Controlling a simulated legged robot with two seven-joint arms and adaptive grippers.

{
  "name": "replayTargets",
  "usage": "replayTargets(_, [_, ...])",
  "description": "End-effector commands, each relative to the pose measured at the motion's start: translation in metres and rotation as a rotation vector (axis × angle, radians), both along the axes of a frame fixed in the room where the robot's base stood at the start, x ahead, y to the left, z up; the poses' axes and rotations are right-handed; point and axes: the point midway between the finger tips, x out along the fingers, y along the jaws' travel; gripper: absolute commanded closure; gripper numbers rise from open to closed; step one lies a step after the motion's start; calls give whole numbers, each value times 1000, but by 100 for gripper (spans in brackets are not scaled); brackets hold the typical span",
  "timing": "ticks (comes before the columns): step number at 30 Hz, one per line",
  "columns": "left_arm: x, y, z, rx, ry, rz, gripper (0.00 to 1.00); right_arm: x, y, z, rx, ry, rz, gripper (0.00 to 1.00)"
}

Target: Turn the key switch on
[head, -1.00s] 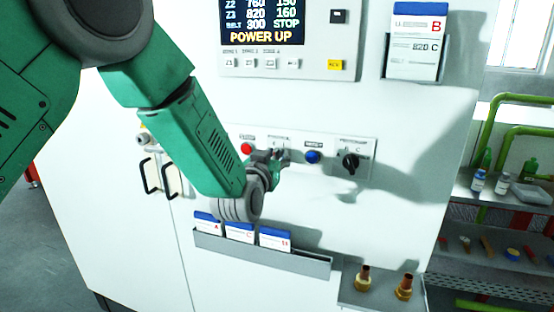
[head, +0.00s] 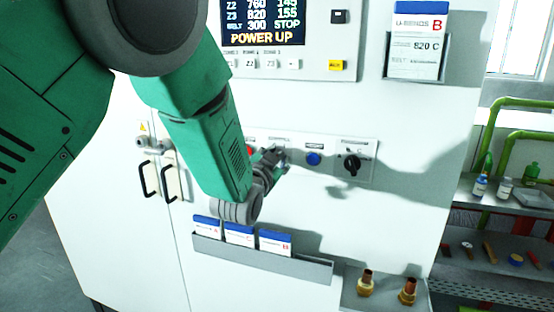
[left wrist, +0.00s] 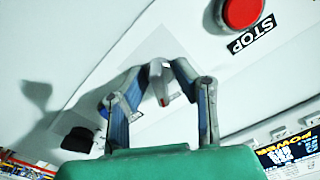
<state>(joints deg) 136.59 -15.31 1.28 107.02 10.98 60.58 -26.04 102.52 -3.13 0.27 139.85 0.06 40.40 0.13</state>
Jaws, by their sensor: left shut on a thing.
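My left gripper (head: 274,160) is at the control strip (head: 330,147) on the white cabinet, between the red button and the blue button. In the left wrist view its fingertips (left wrist: 162,72) close around a small grey piece, which I take for the key of the key switch (left wrist: 162,92). The key switch is hidden behind the gripper in the head view, and its exact angle is hard to read. The display (head: 263,22) reads POWER UP. My right gripper is not in view.
A red STOP button (left wrist: 241,12) is close to the fingers. A blue button (head: 313,158) and a black rotary knob (head: 351,164) sit to the right on the strip. A card rack (head: 262,259) is below. Brass fittings (head: 366,283) stand on a ledge at lower right.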

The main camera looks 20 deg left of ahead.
Motion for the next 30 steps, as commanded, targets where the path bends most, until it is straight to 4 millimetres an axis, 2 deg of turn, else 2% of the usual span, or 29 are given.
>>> replayTargets(1, [-2,-1,-6,2,13,-3,100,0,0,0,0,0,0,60])
replayTargets(9, [-2,-2,-6,2,14,-3,100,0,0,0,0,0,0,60])
replayTargets(10, [-2,-2,-6,1,14,-3,71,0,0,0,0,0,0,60])
replayTargets(23, [-5,-1,-2,1,5,-1,71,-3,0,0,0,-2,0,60])
replayTargets(26, [-16,0,-1,1,5,-2,71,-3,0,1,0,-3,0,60])
replayTargets(30, [-44,1,-2,2,7,0,71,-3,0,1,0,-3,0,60])
